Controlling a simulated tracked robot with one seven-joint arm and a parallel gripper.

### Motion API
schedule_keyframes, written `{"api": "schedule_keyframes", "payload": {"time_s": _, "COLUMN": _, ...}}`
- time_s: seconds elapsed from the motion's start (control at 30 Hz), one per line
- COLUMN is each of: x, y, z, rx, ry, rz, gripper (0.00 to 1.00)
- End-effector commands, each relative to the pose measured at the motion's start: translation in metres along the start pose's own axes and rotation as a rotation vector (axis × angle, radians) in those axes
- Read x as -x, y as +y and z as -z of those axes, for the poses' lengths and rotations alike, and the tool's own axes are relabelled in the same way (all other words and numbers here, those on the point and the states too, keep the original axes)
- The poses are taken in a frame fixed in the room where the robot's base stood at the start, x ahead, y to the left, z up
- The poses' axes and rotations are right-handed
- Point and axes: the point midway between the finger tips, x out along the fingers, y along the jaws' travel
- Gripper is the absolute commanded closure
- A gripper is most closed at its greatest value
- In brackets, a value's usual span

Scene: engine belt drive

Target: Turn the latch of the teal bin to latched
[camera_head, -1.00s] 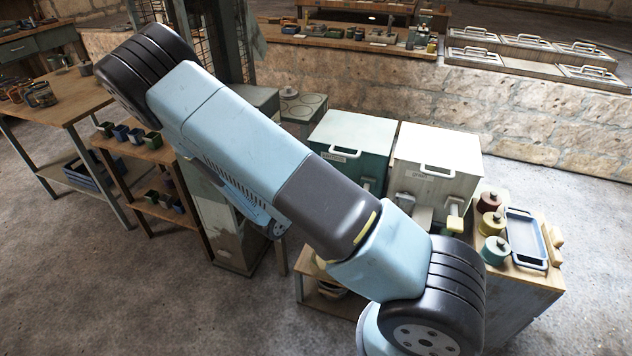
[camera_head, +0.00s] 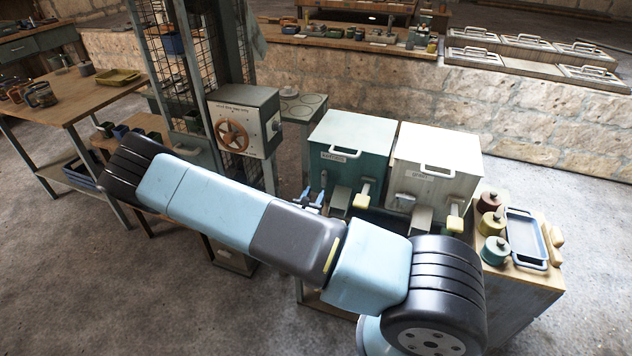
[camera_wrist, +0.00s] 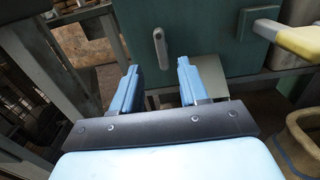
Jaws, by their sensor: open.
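The teal bin (camera_head: 372,166) stands beside a white bin, and its front wall fills the top of the wrist view (camera_wrist: 205,45). Its latch (camera_wrist: 160,47) is a short grey bar on that wall, nearly upright with a slight tilt. It also shows small at the left of the bin front in the head view (camera_head: 323,180). My gripper (camera_wrist: 158,82) is open and empty, its two blue fingers apart. In the wrist view the latch stands above the gap between the fingertips, apart from them. In the head view my gripper (camera_head: 312,197) is at the bin's lower left.
A yellow-ended lever (camera_wrist: 298,40) juts from the bin front, right of the latch. A grey chute (camera_head: 340,203) sits low on the bin front. The white bin (camera_head: 436,160) is on the right. A box with an orange wheel (camera_head: 233,134) stands left.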

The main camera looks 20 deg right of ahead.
Motion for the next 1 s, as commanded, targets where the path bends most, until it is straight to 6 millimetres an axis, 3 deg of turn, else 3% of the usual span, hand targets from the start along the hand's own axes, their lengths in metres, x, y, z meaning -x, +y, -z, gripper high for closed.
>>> {"api": "schedule_keyframes", "payload": {"time_s": 0.3, "x": -0.056, "y": -0.001, "z": 0.0, "rx": -0.001, "ry": -0.001, "rz": 0.002, "gripper": 0.56}}
{"api": "schedule_keyframes", "payload": {"time_s": 0.5, "x": -0.08, "y": -0.001, "z": 0.0, "rx": -0.002, "ry": 0.0, "rz": 0.002, "gripper": 0.56}}
{"api": "schedule_keyframes", "payload": {"time_s": 0.97, "x": -0.089, "y": -0.001, "z": 0.0, "rx": -0.002, "ry": 0.0, "rz": 0.002, "gripper": 0.56}}
{"api": "schedule_keyframes", "payload": {"time_s": 1.0, "x": -0.089, "y": -0.001, "z": 0.0, "rx": -0.002, "ry": 0.0, "rz": 0.002, "gripper": 0.6}}
